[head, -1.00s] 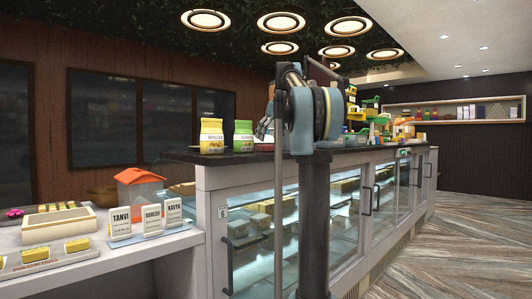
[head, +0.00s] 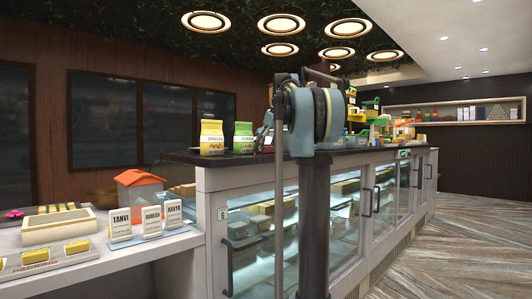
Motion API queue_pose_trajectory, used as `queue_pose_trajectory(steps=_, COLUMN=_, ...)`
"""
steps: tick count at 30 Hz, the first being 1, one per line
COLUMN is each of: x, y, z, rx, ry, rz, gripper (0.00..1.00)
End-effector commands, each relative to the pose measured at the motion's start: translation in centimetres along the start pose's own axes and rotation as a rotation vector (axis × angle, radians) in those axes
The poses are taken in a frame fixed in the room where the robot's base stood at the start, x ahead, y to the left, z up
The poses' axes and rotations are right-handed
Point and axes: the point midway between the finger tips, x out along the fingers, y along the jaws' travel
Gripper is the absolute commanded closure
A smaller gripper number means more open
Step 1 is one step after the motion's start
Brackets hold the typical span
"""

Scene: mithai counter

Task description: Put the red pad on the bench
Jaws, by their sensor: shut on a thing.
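My arm stands in the middle of the head view, and its thick round joint hides what lies behind it. A small grey part at its left edge, which looks like the end of my gripper (head: 264,131), shows above the dark counter top. A dull reddish sliver beside it may be the red pad; it is too small and covered to be sure. The gripper is shut, its fingertips not clearly seen. The pale bench (head: 150,250) at the left holds trays and name cards. No red pad is seen lying on it.
A glass-fronted display counter (head: 215,205) runs from the centre to the back right. A yellow packet (head: 211,138) and a green packet (head: 243,138) stand on its top. An orange-roofed box (head: 138,190) and white name cards (head: 151,222) stand on the bench. The floor at the right is clear.

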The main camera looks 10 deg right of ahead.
Motion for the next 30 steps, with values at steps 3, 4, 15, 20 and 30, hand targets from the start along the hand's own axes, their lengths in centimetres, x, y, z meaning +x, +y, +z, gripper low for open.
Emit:
queue_pose_trajectory(steps=3, x=-0.2, y=0.0, z=-0.1, rx=0.0, ry=0.0, rz=0.0, gripper=0.53)
queue_pose_trajectory(steps=4, x=-0.3, y=0.0, z=-0.2, rx=0.0, ry=0.0, rz=0.0, gripper=0.53)
queue_pose_trajectory(steps=15, x=-5.7, y=0.0, z=-2.4, rx=0.0, ry=0.0, rz=0.0, gripper=0.53)
queue_pose_trajectory(steps=20, x=-8.8, y=0.0, z=-3.7, rx=0.0, ry=-0.001, rz=0.0, gripper=0.53)
queue_pose_trajectory(steps=30, x=-14.0, y=0.0, z=-5.8, rx=0.001, ry=-0.001, rz=0.0, gripper=0.53)
